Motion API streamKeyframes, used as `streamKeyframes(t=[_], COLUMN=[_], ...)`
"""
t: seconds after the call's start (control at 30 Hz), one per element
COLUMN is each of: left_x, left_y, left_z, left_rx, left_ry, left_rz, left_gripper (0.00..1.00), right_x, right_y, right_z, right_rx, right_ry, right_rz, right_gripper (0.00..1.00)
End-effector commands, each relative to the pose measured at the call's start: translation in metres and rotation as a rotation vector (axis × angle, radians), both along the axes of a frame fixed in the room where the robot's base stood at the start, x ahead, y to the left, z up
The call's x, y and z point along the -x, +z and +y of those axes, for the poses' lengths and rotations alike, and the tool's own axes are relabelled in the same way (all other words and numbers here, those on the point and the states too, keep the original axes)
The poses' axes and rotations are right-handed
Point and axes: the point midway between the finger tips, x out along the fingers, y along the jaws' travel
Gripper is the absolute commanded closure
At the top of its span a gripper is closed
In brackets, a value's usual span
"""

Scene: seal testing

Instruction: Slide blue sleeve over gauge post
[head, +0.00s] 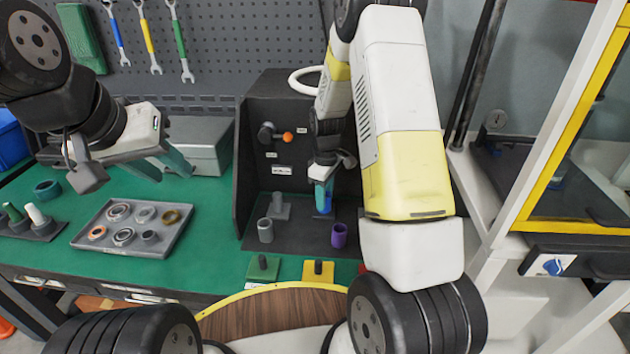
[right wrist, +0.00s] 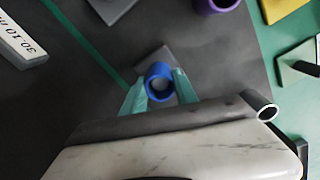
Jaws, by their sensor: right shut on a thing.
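My right gripper (head: 322,187) is shut on the blue sleeve (head: 323,204), inside the dark test booth. In the right wrist view the teal fingers of this gripper (right wrist: 159,92) press on both sides of the blue sleeve (right wrist: 158,72), seen from above as an open ring. A grey square base (right wrist: 143,60) lies beneath the sleeve. Something greyish shows inside the ring; I cannot tell whether the sleeve is around a post. Another grey post (head: 278,205) stands on its base to the left. My left gripper (head: 162,164) is open and empty above the green bench.
A grey sleeve (head: 265,231) and a purple sleeve (head: 339,235) stand near the booth's front. Green (head: 263,267) and yellow (head: 318,271) blocks with dark knobs are at the bench's front edge. A grey tray (head: 178,240) with several rings lies left of the booth.

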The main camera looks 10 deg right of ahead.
Motion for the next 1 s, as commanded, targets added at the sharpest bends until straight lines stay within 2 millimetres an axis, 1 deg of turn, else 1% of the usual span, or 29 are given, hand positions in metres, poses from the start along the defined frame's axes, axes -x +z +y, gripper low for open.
streamKeyframes(t=[0.17,0.2,0.27,0.3,0.33,0.67,1.0], left_x=[0.000,0.000,0.000,0.000,0.000,0.000,0.000], left_y=[0.000,0.000,0.000,0.000,0.000,0.000,0.000], left_z=[0.000,0.000,0.000,0.000,0.000,0.000,0.000], left_rx=[0.000,0.000,0.000,0.000,0.000,0.000,0.000], left_ry=[0.000,0.000,0.000,0.000,0.000,0.000,0.000], left_rz=[0.000,0.000,0.000,0.000,0.000,0.000,0.000], left_gripper=[0.64,0.64,0.64,0.64,0.64,0.64,0.64], right_x=[0.000,0.000,0.000,0.000,0.000,0.000,-0.001], right_y=[-0.001,-0.001,-0.001,-0.001,-0.001,0.001,0.040], right_z=[0.000,0.000,0.000,0.000,0.000,0.000,0.000], right_rx=[0.000,0.000,0.000,0.000,0.000,0.000,-0.001], right_ry=[0.000,0.000,0.000,0.000,0.000,0.000,0.000], right_rz=[-0.001,-0.001,-0.001,-0.001,-0.001,0.000,-0.003], right_gripper=[1.00,0.63,0.51,0.44,0.40,0.40,0.40])
